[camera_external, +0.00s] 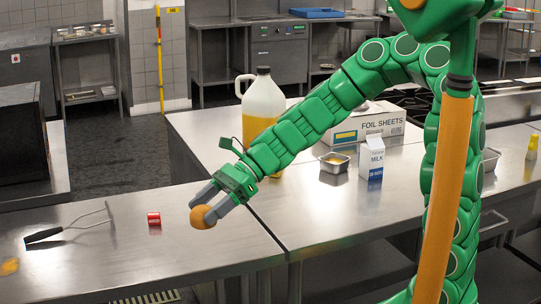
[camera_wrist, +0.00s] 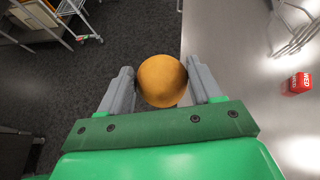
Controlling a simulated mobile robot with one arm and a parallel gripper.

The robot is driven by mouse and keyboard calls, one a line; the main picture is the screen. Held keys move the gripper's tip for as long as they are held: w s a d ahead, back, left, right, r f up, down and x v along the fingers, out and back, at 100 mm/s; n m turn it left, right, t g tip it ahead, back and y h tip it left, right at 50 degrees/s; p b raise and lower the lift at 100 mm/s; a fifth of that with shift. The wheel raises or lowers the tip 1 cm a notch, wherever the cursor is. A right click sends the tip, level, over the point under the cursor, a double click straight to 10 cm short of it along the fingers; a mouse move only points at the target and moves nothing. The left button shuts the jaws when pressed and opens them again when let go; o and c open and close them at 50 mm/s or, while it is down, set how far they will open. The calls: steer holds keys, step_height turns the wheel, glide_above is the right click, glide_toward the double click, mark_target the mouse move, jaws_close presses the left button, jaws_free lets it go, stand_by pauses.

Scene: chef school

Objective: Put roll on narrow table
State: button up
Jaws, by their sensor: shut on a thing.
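The roll (camera_external: 203,217) is a round orange-brown bun. My gripper (camera_external: 207,207) is shut on it, with a grey finger on either side. In the wrist view the roll (camera_wrist: 162,80) sits between the two fingertips (camera_wrist: 158,85), with dark floor and the edge of a steel table below it. In the external view the gripper is over the steel table (camera_external: 190,255) at the front left. The roll appears held above the surface; the exact height is hard to tell. I cannot tell whether this is the narrow table.
A jug (camera_external: 262,105), foil sheets box (camera_external: 365,122), milk carton (camera_external: 371,158) and metal tin (camera_external: 334,163) stand on the adjoining table. Dark floor lies beyond.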

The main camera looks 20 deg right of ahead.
step_height(320, 180, up, 5)
steer(key=shift+w+d+r, duration=0.1)
steer(key=shift+w, duration=0.05)
steer(key=w+d+m+t, duration=0.7)
steer(key=w+d, duration=1.3)
steer(key=d, duration=0.4)
steer(key=w+d+m+t+h, duration=0.2)
steer(key=d, duration=1)
steer(key=w+d+m+t+h, duration=0.2)
steer(key=d+m, duration=0.1)
steer(key=d, duration=0.8)
steer(key=s+d+m+t+h, duration=0.25)
steer(key=s+d, duration=0.35)
steer(key=d, duration=0.9)
steer(key=s+d+m+t+h, duration=0.1)
steer(key=s+d+m+h, duration=0.35)
steer(key=d, duration=1.15)
steer(key=shift+y, duration=0.3)
steer(key=shift+s+a+f, duration=0.1)
steer(key=shift+f, duration=4.4)
steer(key=shift+s+a+f, duration=0.1)
steer(key=shift+f, duration=4.4)
